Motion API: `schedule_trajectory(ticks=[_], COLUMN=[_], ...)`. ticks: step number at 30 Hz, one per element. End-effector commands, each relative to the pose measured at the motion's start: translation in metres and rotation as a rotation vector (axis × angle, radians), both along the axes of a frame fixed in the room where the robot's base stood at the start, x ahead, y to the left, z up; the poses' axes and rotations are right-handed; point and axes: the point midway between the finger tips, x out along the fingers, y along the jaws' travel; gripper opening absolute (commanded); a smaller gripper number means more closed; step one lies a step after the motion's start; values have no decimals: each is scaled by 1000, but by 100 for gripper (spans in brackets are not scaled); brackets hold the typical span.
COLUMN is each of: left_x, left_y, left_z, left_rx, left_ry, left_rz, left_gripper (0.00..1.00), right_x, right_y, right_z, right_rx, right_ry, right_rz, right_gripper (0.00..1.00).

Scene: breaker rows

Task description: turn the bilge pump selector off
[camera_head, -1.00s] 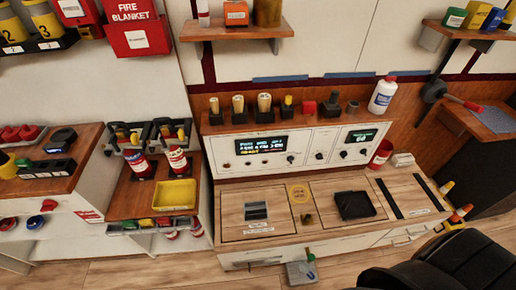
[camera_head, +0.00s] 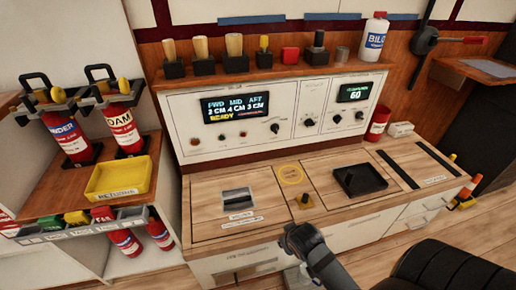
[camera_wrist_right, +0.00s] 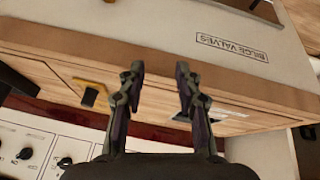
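The white control panel (camera_head: 290,100) stands at the back of the wooden counter. Several black knobs sit on the panel: one (camera_head: 275,128) right of that display, one (camera_head: 310,122) in the middle, others below the right display. Their labels are too small to tell which is the bilge pump selector. My right gripper (camera_head: 296,236) is at the counter's front edge, well short of the knobs. In the right wrist view my right gripper (camera_wrist_right: 159,72) is open and empty; knobs (camera_wrist_right: 25,153) show lower left. My left gripper is out of view.
A yellow tray (camera_head: 118,179) and red extinguishers (camera_head: 122,128) are at left. Shelf items stand above the panel. A black seat (camera_head: 440,265) is at lower right.

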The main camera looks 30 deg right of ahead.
Motion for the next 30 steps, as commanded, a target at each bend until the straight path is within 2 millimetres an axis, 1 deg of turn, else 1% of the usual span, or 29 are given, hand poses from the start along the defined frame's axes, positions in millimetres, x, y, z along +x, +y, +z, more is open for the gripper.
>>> schedule_trajectory(ticks=[1, 4, 8, 9, 11, 12, 15, 16, 18, 21, 26, 29, 30], left_x=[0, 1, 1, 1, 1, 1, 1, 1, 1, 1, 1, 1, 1], left_y=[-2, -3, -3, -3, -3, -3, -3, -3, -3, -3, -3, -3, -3], left_z=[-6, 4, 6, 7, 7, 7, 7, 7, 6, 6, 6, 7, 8], left_rx=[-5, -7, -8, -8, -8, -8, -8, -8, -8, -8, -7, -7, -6], left_ry=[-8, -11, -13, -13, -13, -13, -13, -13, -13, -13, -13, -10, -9], left_rz=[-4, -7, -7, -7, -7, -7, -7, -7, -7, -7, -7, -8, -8], left_gripper=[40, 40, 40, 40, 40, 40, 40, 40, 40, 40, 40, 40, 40], right_x=[15, 49, 98, 113, 136, 151, 183, 191, 206, 217, 221, 229, 235], right_y=[-13, -42, -78, -88, -101, -108, -119, -121, -123, -123, -123, -126, -127], right_z=[-1, 22, 54, 66, 85, 98, 131, 139, 154, 165, 168, 168, 169], right_rx=[-34, -91, -144, -153, -158, -156, -129, -118, -86, -53, -39, -40, -39], right_ry=[-73, -233, -479, -562, -686, -768, -946, -987, -1062, -1111, -1123, -1124, -1125], right_rz=[-40, -136, -215, -227, -229, -222, -173, -151, -103, -58, -46, -51, -52], right_gripper=[34, 34, 34, 34, 34, 34, 34, 34, 34, 34, 34, 34, 34])
